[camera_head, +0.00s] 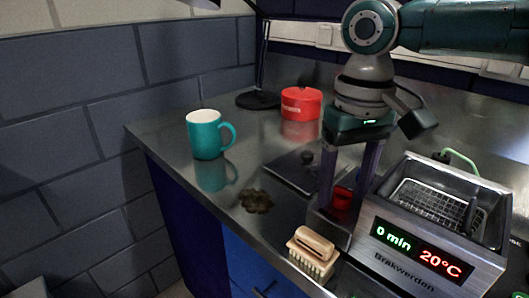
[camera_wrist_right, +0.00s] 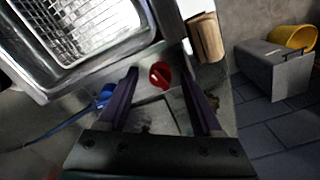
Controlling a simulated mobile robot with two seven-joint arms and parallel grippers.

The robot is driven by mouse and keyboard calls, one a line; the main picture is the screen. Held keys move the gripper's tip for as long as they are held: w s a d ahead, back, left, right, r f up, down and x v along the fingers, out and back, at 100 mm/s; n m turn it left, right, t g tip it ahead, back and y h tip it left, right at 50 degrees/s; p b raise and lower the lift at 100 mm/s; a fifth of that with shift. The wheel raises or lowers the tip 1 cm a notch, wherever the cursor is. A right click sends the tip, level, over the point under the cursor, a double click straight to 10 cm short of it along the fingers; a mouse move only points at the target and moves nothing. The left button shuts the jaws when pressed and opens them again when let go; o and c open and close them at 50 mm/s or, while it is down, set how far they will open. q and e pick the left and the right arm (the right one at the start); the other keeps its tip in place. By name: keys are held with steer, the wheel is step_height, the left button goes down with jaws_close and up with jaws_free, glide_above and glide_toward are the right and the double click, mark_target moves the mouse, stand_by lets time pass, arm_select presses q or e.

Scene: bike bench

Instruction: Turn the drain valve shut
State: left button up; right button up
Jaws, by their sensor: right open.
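The drain valve's red knob (camera_head: 342,199) shows low on the left side of the metal cleaning bath (camera_head: 395,235). In the right wrist view the red knob (camera_wrist_right: 160,75) sits beside the bath's wall (camera_wrist_right: 95,75). My right gripper (camera_head: 346,196) points down from above with its two fingers apart. In the wrist view the right gripper (camera_wrist_right: 159,74) has one finger on each side of the knob, and a gap shows on both sides. The fingers partly hide the valve in the head view. My left gripper is in neither view.
A brush (camera_head: 312,252) lies at the bench's front edge, close to the valve. A teal mug (camera_head: 205,135), a red tin (camera_head: 300,104) and a lamp base (camera_head: 258,100) stand further left. A dark stain (camera_head: 256,200) marks the bench. The bath's front display (camera_head: 415,252) reads 0 min, 20°C.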

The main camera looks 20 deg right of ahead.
steer(key=shift+f, duration=0.15)
jaws_close()
stand_by(0.4)
